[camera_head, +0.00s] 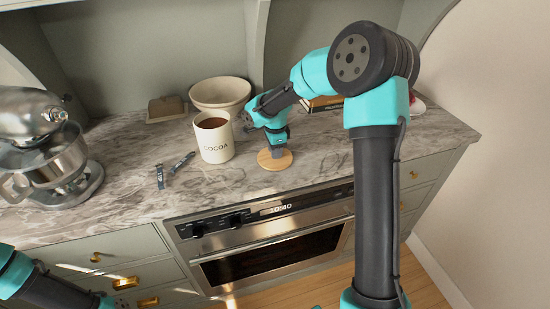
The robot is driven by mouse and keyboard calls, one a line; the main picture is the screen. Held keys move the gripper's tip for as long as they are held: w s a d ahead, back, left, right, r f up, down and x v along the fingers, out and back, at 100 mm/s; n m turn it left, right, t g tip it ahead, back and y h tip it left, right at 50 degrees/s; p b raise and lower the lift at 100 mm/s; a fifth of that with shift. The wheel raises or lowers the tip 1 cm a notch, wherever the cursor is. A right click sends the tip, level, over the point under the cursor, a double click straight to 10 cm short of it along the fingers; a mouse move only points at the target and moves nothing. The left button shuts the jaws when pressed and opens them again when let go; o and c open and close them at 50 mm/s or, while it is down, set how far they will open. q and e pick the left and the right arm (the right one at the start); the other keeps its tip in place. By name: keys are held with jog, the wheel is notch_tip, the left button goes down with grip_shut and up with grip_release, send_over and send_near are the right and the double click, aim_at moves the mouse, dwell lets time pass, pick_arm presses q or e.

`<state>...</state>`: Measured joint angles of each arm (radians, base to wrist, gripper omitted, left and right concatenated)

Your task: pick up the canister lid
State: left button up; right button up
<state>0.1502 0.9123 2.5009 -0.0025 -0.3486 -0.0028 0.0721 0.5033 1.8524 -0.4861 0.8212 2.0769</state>
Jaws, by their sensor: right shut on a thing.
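The canister lid (264,162) is a round, flat wooden disc, lying on or just above the marble counter; I cannot tell which. My right gripper (277,152) points down at it from above and is shut on it, covering part of its top. The canister (216,144) is white, marked COCOA, and stands open to the left of the lid with brown powder inside. Part of my left arm shows at the lower left; its gripper is out of view.
A cream bowl (220,93) and a brown box-like item (166,108) stand behind the canister. Two small dark tools (160,177) lie left of it. A stand mixer (45,150) fills the far left. An oven (265,245) is below the counter's front edge.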

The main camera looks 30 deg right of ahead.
jog(key=shift+c, duration=0.4)
jog(key=shift+r, duration=1.25)
jog(key=s+a+r, duration=0.1)
jog(key=s+a, duration=0.3)
jog(key=s, duration=0.2)
jog(key=s+a+r, duration=0.1)
jog(key=s+a, duration=0.3)
jog(key=s, duration=0.3)
jog(key=shift+s+a+r, duration=0.25)
jog(key=shift+s, duration=0.05)
jog(key=w+a+r+n, duration=0.3)
jog(key=w+r+n, duration=0.2)
jog(key=n, duration=0.5)
jog(key=w+a+r+n, duration=0.4)
jog(key=w+n, duration=0.2)
jog(key=n, duration=0.4)
jog(key=shift+w+a+r+n, duration=0.25)
jog(key=shift+w+r+n, duration=0.05)
jog(key=shift+r+n, duration=0.1)
